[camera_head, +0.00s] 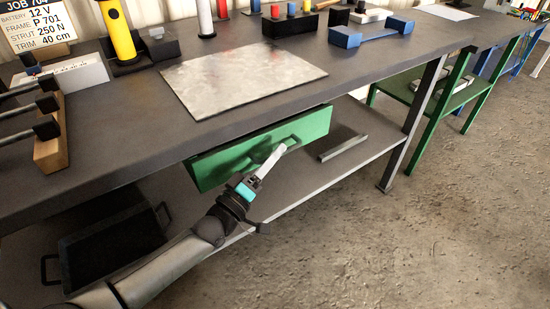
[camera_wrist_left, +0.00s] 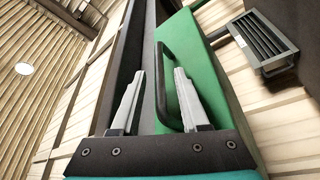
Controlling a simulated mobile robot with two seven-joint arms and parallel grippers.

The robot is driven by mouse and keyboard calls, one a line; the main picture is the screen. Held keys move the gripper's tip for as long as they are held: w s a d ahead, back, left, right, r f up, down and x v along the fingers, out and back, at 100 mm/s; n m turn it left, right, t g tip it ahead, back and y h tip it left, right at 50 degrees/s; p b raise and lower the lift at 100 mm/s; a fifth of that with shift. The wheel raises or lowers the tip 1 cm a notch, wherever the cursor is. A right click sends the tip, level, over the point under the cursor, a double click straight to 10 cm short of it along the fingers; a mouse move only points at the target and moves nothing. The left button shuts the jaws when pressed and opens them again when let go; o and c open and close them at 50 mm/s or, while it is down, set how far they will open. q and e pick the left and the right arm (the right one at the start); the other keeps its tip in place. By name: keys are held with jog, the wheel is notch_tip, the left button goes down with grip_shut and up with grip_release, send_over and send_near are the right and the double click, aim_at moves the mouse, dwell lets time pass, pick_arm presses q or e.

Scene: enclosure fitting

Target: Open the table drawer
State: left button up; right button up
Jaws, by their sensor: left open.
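The green drawer front (camera_head: 240,150) hangs under the near edge of the grey table (camera_head: 120,140), around its middle. Its dark bar handle (camera_head: 295,138) is partly hidden behind my gripper in the head view. In the left wrist view the handle (camera_wrist_left: 161,85) stands off the green drawer front (camera_wrist_left: 195,50) as a black loop. My left gripper (camera_head: 276,152) is open at the handle. In the left wrist view its two fingers (camera_wrist_left: 158,85) lie on either side of the handle bar, with visible space on the left. Contact cannot be told. My right gripper is not in view.
A bare metal sheet (camera_head: 240,80) lies on the table above the drawer. A lower shelf (camera_head: 290,185) holds a black tray (camera_head: 110,245) at left and a grey bar (camera_head: 342,148) at right. A table leg (camera_head: 412,125) stands right of the drawer. Concrete floor in front is clear.

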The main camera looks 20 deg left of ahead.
pick_arm(q)
jog(key=shift+w+d, duration=0.1)
jog(key=shift+w, duration=0.25)
jog(key=shift+r, duration=0.1)
grip_shut()
dwell(1.2)
